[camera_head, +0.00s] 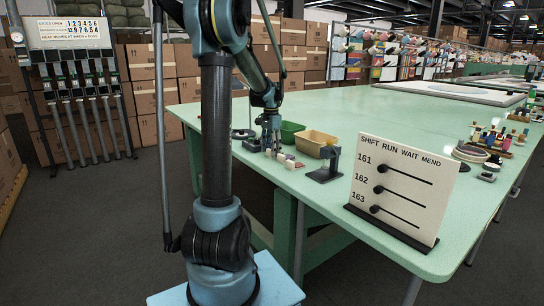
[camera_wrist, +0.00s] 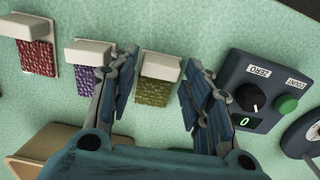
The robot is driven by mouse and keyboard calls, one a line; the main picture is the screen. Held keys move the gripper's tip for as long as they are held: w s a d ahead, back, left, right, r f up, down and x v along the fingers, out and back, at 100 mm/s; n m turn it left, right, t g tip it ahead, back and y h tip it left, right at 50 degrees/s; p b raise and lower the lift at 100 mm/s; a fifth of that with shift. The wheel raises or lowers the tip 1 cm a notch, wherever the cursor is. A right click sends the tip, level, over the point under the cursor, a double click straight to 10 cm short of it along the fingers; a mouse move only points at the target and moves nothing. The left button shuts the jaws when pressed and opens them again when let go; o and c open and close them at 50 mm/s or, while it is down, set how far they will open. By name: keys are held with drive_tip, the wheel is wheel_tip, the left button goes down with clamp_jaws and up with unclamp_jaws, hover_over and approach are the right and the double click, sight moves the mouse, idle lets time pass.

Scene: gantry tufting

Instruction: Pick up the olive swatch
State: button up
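The olive swatch (camera_wrist: 153,92) lies on the pale green table in the wrist view, with a whitish block (camera_wrist: 160,66) at its upper end. My gripper (camera_wrist: 160,72) is open, one finger on the left and one on the right of the olive swatch. I see no clear contact. A purple swatch (camera_wrist: 88,83) and a red swatch (camera_wrist: 38,57) lie to its left, each with a similar block. In the head view my gripper (camera_head: 270,146) is low over the table's near-left edge, by the small swatches; the olive one cannot be told apart there.
A dark counter box (camera_wrist: 265,95) with a knob, a green button and a display reading 0 sits right of the gripper. A lettered board (camera_head: 404,190) stands at the front. The table's middle (camera_head: 400,115) is clear.

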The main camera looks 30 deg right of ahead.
drive_tip(key=c, duration=0.3)
